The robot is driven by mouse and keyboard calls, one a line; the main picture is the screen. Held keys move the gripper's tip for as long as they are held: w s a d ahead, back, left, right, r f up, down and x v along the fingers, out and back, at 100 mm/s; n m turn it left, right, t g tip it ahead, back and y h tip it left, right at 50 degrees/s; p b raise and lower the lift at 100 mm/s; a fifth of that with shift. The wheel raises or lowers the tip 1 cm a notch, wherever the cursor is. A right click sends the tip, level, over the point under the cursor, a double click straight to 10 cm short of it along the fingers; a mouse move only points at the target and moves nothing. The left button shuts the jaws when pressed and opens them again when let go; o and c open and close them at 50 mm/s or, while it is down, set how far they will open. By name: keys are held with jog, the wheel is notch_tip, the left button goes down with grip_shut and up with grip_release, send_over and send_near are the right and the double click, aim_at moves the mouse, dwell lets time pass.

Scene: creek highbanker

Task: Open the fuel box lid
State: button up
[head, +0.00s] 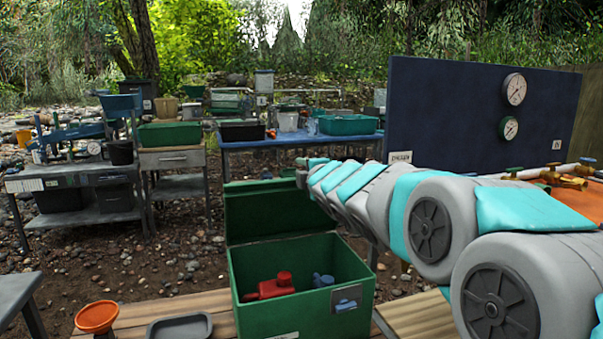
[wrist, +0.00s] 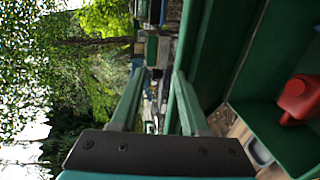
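The green fuel box (head: 300,312) stands at the front middle in the head view. Its lid (head: 275,210) is raised, standing roughly upright along the back edge, and the inside is exposed. In the wrist view the lid (wrist: 213,40) is a dark green panel right of my fingers, with the box wall (wrist: 265,128) beyond. My gripper (head: 304,172) is by the lid's upper right corner in the head view. In the wrist view my gripper (wrist: 158,72) has its fingers apart with only background between them. I cannot tell whether the right finger touches the lid.
A red can (head: 270,286) and a small blue item (head: 322,280) sit inside the box. An orange funnel (head: 97,317) and grey tray (head: 180,327) are left of it. A dark blue gauge panel (head: 450,120) stands at right. Stony ground lies behind.

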jog(key=s+d+r, duration=0.1)
jog(key=s+r, duration=0.2)
jog(key=r, duration=0.2)
jog(key=shift+s+r, duration=0.2)
jog(key=shift+s, duration=0.1)
dwell(0.4)
jog(key=shift+s+d, duration=0.1)
dwell(0.4)
jog(key=v, duration=0.7)
jog(key=shift+s, duration=0.3)
jog(key=shift+d, duration=0.15)
